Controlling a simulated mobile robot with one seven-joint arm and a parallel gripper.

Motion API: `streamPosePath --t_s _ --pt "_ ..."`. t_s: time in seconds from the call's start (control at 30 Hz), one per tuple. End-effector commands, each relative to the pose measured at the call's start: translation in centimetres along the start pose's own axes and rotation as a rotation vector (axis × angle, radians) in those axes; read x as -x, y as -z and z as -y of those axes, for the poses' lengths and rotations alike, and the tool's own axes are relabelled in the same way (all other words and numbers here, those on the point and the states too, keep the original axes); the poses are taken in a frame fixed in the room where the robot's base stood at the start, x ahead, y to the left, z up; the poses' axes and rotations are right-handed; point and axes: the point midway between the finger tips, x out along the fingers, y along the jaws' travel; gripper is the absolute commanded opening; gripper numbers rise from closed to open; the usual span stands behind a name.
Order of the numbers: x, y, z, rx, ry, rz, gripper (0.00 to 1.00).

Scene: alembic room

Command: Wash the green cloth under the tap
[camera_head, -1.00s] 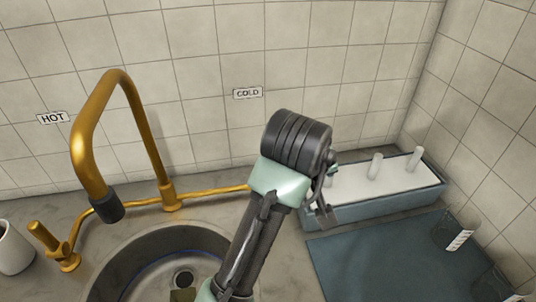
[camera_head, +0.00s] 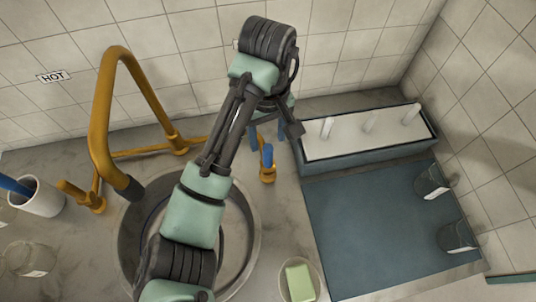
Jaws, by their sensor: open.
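The brass tap (camera_head: 104,110) arches over the round sink (camera_head: 252,215), its dark nozzle above the basin's left side. The hot valve (camera_head: 85,198) stands left of the sink. The cold valve (camera_head: 267,173), brass with a blue part, stands right of the tap's foot. My gripper (camera_head: 276,134) is open and empty, pointing down just behind and above the cold valve. I cannot tell whether it touches the valve. The green cloth is not visible; my arm covers much of the basin. No water stream shows.
A blue-grey trough with white pegs (camera_head: 365,152) stands against the wall, with a blue mat (camera_head: 370,230) in front. Two dark glass cups (camera_head: 431,182) sit at the mat's right edge. Green soap (camera_head: 299,281) lies on a dish. A white mug (camera_head: 40,198) and jars stand left.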

Motion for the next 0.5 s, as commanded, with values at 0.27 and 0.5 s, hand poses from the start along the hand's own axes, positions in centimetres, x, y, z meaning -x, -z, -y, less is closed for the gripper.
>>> streamPosePath --t_s 0.27,0.5 --pt "-6.1 -0.1 -0.1 -0.002 -0.001 0.001 0.61" --pt "-8.7 0.0 0.0 -0.001 0.000 0.000 0.61"
